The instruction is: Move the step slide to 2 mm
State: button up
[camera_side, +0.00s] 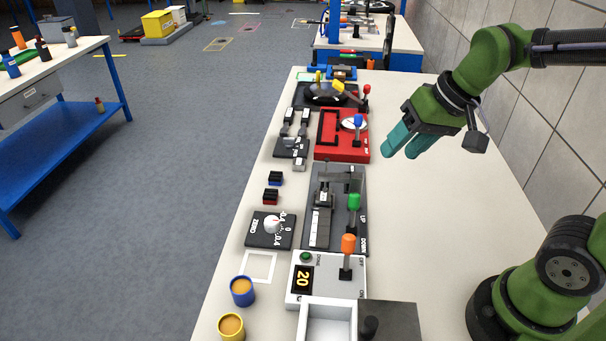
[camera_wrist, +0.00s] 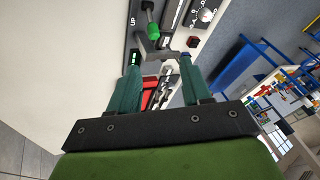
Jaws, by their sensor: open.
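The sliding jack is a dark grey panel (camera_side: 358,186) marked UP and DOWN, in the middle of the bench in the side view. A metal step slide (camera_side: 324,197) sits on it beside a pale stepped strip (camera_side: 319,228). A green-knobbed lever (camera_side: 354,203) stands at its right; the knob also shows in the wrist view (camera_wrist: 152,32). My gripper (camera_side: 404,152) is open and empty, in the air right of and beyond the jack. In the wrist view its teal fingers (camera_wrist: 160,57) are apart, with a grey metal piece (camera_wrist: 152,51) showing between and beyond their tips.
A white box (camera_side: 325,290) with an orange-knobbed lever (camera_side: 348,245) shows 20, decimal unclear. A dial marked ZERO (camera_side: 271,230) is left of the jack. A red unit with a blue-knobbed lever (camera_side: 358,122) stands beyond it. Bench space (camera_side: 440,240) at right is clear.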

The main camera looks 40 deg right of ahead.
jog(key=w+f+m+g, duration=0.1)
jog(key=w+f+g, duration=0.15)
jog(key=w, duration=0.65)
jog(key=m+g+h, duration=0.2)
send_over(322, 208)
jog(key=w+d, duration=0.4)
jog(key=d, duration=0.1)
notch_tip(322, 208, down, 3)
jog(key=shift+w+m, duration=0.5)
jog(key=shift+m, duration=0.5)
jog(key=shift+g, duration=0.25)
notch_tip(322, 208, down, 15)
jog(key=shift+d+f, duration=0.1)
grip_shut()
